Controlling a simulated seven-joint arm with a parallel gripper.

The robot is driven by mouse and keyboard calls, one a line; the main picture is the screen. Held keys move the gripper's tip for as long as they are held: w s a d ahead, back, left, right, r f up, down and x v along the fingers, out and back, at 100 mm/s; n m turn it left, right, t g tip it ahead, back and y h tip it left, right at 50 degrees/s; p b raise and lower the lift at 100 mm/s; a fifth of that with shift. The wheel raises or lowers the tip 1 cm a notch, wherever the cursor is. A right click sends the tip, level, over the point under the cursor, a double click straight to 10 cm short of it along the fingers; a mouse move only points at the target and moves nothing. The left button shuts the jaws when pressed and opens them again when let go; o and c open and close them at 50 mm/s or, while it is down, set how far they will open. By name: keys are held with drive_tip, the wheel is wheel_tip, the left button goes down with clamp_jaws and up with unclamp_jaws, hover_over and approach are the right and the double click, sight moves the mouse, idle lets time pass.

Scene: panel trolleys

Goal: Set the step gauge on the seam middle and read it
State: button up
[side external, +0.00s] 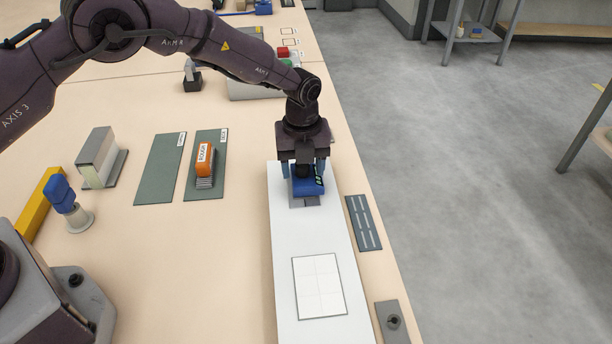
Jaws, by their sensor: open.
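The blue step gauge (307,187) has a small dark display with green marks and a grey flat base. It stands on the long white panel (288,250), near the panel's far end. My gripper (304,170) points down over it, open, with a finger at each side of the gauge's upper body. Whether the fingers touch it I cannot tell. The gripper hides the gauge's top and back. I cannot make out a seam under or beside the gauge. A pale gridded square (320,286) lies on the panel nearer the camera.
An orange block marked ROUGH (205,158) stands on a green mat (210,192), with another green mat (158,170) to its left. A dark slotted strip (363,222) and a grey knobbed plate (393,322) lie right of the panel, near the table edge. Bare tabletop (190,270) lies left.

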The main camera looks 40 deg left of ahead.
clamp_jaws()
drive_tip(key=shift+r, duration=2.05)
